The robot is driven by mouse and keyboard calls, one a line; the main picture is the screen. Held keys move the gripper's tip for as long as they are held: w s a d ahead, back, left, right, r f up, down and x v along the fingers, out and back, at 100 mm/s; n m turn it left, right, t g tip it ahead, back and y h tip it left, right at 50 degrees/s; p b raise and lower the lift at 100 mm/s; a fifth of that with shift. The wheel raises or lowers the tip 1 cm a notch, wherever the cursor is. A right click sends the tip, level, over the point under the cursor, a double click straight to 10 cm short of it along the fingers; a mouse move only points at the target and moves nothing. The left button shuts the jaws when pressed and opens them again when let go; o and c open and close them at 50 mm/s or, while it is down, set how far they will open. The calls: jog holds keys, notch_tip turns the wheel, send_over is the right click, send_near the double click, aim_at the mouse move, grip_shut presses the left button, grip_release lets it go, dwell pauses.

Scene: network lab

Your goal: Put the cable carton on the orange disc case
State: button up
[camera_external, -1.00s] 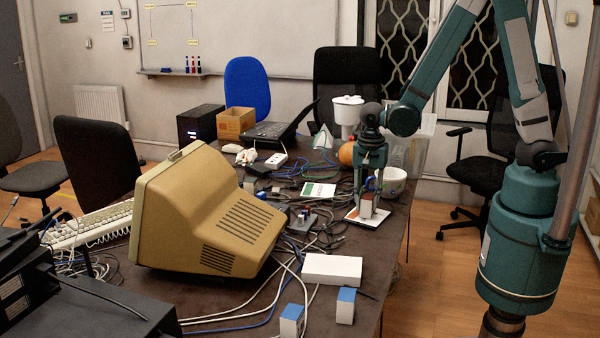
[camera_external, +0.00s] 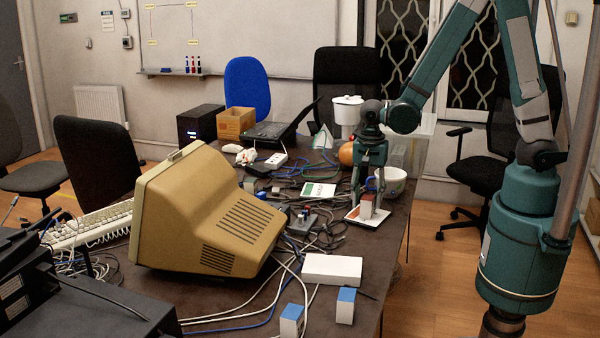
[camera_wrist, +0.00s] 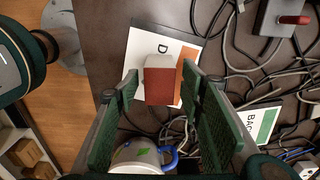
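A small red-and-white carton (camera_external: 366,209), which I take to be the cable carton, stands on a flat white case (camera_external: 352,215) near the table's right side. In the wrist view, the carton (camera_wrist: 162,86) covers part of this case (camera_wrist: 141,46), which bears a letter "D". My gripper (camera_external: 367,196) is low over the carton. In the wrist view, its green-padded fingers (camera_wrist: 160,76) are spread, one on each side of the carton, with a visible gap at the left.
A white mug (camera_wrist: 136,156) stands close to my gripper. A case with a green strip (camera_external: 319,190) lies to the left among cables. Two blue-topped boxes (camera_external: 346,306) (camera_external: 291,321) and a white box (camera_external: 332,269) are at the near edge. A beige monitor (camera_external: 205,220) fills the table's left.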

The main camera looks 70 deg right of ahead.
notch_tip(320, 180, up, 11)
jog(key=p, duration=0.2)
dwell(0.6)
jog(key=shift+r, duration=0.15)
dwell(0.5)
notch_tip(320, 180, up, 10)
jog(key=n+t, duration=0.3)
jog(key=n, duration=0.5)
send_over(373, 199)
jog(key=s+d, duration=0.2)
jog(key=s, duration=0.2)
jog(key=s+d+r+n+t, duration=0.1)
jog(key=s+r+n+t, duration=0.3)
jog(key=s+r+n, duration=0.3)
jog(key=r+n, duration=0.1)
jog(key=n, duration=0.2)
jog(key=shift+s+r, duration=0.3)
